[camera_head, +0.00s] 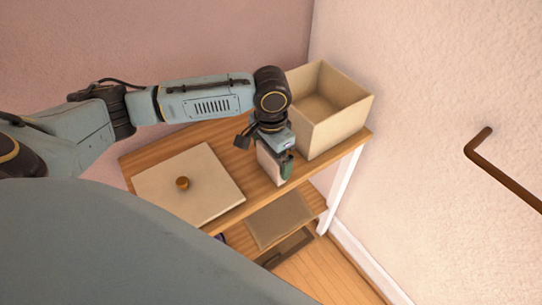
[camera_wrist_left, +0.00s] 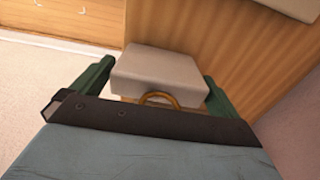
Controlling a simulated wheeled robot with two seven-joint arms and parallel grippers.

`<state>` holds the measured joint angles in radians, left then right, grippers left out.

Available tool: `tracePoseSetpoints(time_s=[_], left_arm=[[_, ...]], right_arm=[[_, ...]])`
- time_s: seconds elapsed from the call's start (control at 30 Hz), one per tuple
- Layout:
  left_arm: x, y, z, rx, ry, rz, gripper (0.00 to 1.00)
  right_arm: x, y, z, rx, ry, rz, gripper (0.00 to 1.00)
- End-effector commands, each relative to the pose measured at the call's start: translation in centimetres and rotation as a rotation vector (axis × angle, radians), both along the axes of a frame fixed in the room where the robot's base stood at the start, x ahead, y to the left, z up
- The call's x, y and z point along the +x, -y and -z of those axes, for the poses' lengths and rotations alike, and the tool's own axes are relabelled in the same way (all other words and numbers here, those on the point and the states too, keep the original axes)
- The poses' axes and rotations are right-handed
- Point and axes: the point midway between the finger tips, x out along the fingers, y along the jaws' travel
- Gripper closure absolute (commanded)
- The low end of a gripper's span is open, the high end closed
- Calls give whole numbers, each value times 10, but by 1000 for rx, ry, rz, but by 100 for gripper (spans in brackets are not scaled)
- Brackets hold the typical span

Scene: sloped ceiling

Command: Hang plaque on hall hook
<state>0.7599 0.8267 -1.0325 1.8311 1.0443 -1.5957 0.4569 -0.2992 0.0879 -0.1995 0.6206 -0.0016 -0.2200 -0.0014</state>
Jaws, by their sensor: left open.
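The plaque (camera_wrist_left: 158,70) is a pale block with a brown loop (camera_wrist_left: 160,97) on the side towards the left wrist camera. It also shows in the head view as a pale shape (camera_head: 268,161) at the table's front edge, partly covered by my left gripper (camera_head: 278,157). The left gripper is open, with its green fingers on either side of the plaque. Whether they touch it, I cannot tell. A brown bent rod that looks like the hall hook (camera_head: 505,174) sticks out from the right wall. My right gripper is not in view.
An open beige box (camera_head: 342,127) stands close to the right of the left gripper. A flat pale lid with a knob (camera_head: 215,172) lies on the left of the wooden table (camera_head: 148,160). A lower shelf (camera_head: 312,198) holds a flat brown thing (camera_head: 278,220).

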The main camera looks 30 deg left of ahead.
Motion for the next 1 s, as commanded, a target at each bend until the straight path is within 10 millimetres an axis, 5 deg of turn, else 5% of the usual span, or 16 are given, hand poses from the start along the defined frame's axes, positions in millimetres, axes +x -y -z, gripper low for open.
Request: tracePoseSetpoints(time_s=[0.03,0.2,0.5,0.7,1.0], left_arm=[[0,0,5,0,2,2,0],[4,3,-49,-4,4,0,0],[5,3,-112,-1,3,0,0],[5,3,-131,-1,1,-1,0],[5,2,-134,-1,-1,-1,0]], right_arm=[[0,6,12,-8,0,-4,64],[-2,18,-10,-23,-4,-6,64],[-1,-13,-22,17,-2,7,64],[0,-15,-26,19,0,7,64],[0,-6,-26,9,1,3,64]])
